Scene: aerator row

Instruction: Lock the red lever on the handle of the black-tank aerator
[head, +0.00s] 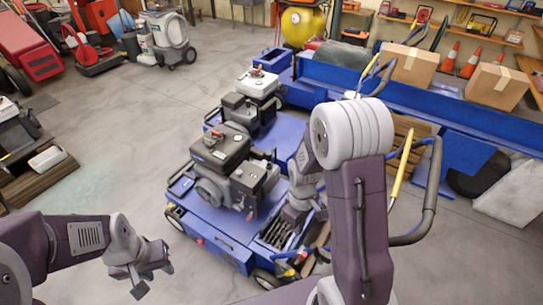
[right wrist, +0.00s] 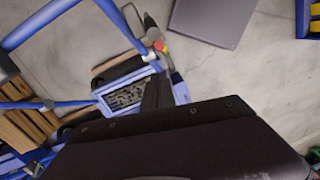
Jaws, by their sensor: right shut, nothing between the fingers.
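The black-tank aerator (head: 215,225) is the nearest blue machine in the head view, with a dark tank (head: 221,145) on top. A small red part (head: 303,255), possibly the red lever, shows near its lower right end, beside blue and yellow handle parts. In the right wrist view a red-orange knob (right wrist: 159,46) sits by a blue handle bar (right wrist: 110,20). My right gripper (right wrist: 158,92) is shut and empty, its fingers below the knob in that picture and apart from it. In the head view my right arm partly hides this area. My left gripper (head: 152,279) is open and empty, left of the aerator.
A white-tank aerator (head: 257,82) stands just behind. A wooden pallet (head: 412,135) and cardboard boxes (head: 408,65) are beyond.

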